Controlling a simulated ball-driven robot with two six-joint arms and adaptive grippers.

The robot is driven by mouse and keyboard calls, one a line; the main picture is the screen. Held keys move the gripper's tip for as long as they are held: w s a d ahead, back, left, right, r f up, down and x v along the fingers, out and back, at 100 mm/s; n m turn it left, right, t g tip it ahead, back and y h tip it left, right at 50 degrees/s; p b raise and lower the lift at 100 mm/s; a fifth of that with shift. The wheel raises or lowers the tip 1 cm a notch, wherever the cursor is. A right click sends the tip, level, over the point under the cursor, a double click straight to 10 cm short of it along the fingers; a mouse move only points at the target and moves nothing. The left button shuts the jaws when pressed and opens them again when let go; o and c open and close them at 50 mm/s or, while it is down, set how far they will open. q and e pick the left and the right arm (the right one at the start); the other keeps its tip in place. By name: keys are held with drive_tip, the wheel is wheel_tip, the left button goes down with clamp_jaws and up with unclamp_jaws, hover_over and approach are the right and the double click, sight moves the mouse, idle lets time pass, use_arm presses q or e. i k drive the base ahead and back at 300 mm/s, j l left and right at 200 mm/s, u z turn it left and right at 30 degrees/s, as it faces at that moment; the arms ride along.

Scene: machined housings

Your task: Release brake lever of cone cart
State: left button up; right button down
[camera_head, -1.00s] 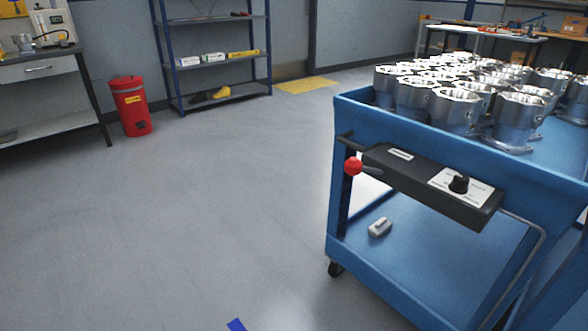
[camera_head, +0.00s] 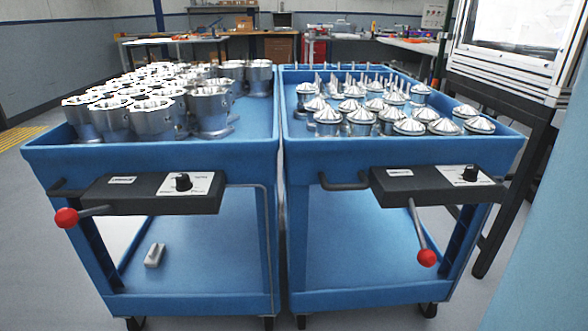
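The cone cart (camera_head: 400,150) is the right one of two blue carts and carries several silver cone-topped parts (camera_head: 355,108) in its top tray. Its brake lever (camera_head: 420,232) hangs from the dark control box (camera_head: 432,186) on the near end and slants steeply down, with a red ball knob (camera_head: 427,258) at its lower end. The box has a black dial (camera_head: 470,173) on a white plate. Neither of my grippers is in view.
The housing cart (camera_head: 150,150) stands close on the left, with a narrow gap between. Its lever, with a red knob (camera_head: 66,218), points left and nearly level. A dark-framed machine (camera_head: 510,75) stands close to the cone cart's right side.

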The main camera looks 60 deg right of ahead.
sight(425, 257)
drive_tip(key=k+z, duration=0.2)
drive_tip(key=z, duration=0.25)
drive_tip(key=k+z, duration=0.2)
drive_tip(key=z, duration=1.6)
